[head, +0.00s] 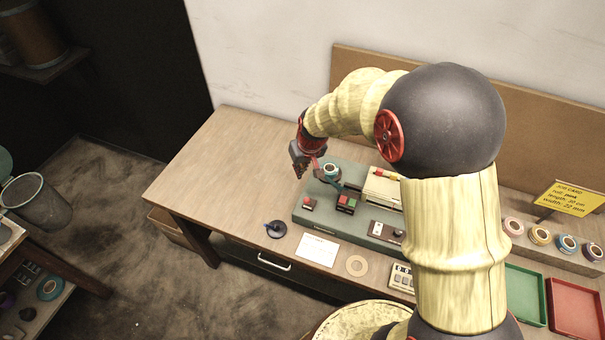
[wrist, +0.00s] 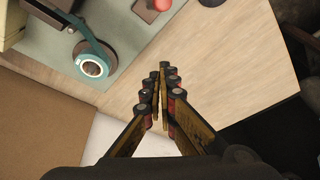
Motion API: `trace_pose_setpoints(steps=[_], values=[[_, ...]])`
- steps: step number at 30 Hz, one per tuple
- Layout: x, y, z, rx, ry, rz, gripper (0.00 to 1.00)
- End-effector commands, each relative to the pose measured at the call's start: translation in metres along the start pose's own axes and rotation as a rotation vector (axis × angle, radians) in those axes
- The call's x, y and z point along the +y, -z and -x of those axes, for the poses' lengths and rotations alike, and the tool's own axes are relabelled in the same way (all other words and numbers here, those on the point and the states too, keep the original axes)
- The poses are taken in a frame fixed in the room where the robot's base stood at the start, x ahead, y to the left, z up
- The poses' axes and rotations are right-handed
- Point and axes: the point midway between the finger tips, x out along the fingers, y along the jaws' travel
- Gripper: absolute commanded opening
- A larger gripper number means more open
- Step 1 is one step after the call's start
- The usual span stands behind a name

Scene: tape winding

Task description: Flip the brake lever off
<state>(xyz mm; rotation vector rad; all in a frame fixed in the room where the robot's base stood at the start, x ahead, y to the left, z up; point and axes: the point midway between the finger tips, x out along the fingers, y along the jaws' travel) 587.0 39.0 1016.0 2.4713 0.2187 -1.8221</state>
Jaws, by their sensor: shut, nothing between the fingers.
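My gripper (head: 315,165) is shut and empty, above the left end of the green tape machine (head: 312,222). In the wrist view the two fingers of my gripper (wrist: 163,72) meet at their tips, with bare wood beyond them. A teal tape roll (head: 331,170) sits on the machine, right beside my gripper; in the wrist view this roll (wrist: 94,62) lies left of the fingers, apart from them, with a dark arm reaching it. A red button (head: 309,204) is at the machine's front left. I cannot make out which part is the brake lever.
A dark blue disc with a knob (head: 277,229) lies left of the machine. A white card (head: 317,249) and a tan ring (head: 357,265) lie in front. Green (head: 524,293) and red (head: 575,308) trays stand at right. The table's left end is clear.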

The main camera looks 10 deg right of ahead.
Motion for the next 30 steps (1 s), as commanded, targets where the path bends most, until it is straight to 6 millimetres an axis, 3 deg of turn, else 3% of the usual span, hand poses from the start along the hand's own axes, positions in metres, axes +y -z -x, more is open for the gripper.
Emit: trace_pose_setpoints(steps=[15, 30], values=[[-0.031, -0.036, 0.074, 0.002, 0.000, 0.001, 0.00], [-0.035, -0.043, 0.083, 0.000, 0.000, -0.001, 0.00]])
